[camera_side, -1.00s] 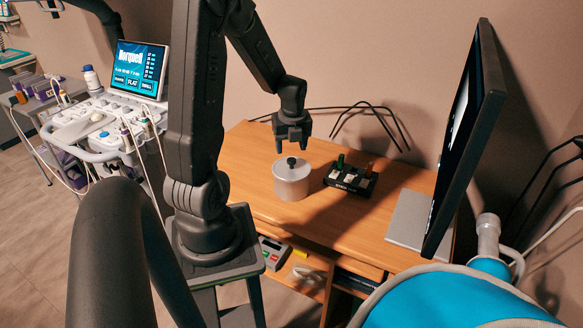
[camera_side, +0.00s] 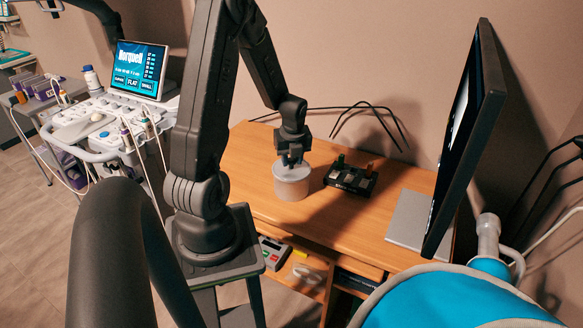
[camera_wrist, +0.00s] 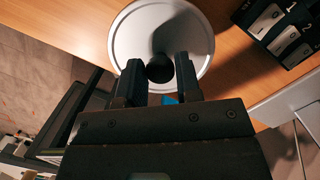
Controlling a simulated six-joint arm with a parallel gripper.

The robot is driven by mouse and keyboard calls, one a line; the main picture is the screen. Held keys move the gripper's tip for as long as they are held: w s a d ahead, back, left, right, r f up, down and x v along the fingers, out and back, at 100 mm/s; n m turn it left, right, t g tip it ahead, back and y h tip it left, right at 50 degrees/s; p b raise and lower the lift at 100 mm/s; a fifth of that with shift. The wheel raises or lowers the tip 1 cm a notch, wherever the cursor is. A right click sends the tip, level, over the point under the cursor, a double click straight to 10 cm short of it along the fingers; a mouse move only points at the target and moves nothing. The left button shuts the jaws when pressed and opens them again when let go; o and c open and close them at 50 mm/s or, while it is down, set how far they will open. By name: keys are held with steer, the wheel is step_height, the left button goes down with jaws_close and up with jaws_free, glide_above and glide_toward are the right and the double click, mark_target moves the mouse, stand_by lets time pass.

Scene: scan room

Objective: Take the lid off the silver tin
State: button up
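The silver tin (camera_side: 291,186) stands upright on the wooden desk. Its round lid (camera_wrist: 128,35) is on top, with a dark knob (camera_wrist: 160,70) at the centre. My gripper (camera_side: 292,160) is directly above the lid, pointing down. In the wrist view my gripper (camera_wrist: 160,78) has its two fingers apart, one on each side of the knob, with a visible gap at least on the left. In the side view the fingers hide the knob. I cannot tell whether either finger touches it.
A black box with numbered white labels (camera_side: 350,180) sits on the desk right of the tin. The desk left of the tin (camera_side: 246,165) is clear.

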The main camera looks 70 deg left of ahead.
steer(key=c, duration=0.5)
steer(key=shift+o, duration=0.2)
steer(key=shift+r, duration=0.1)
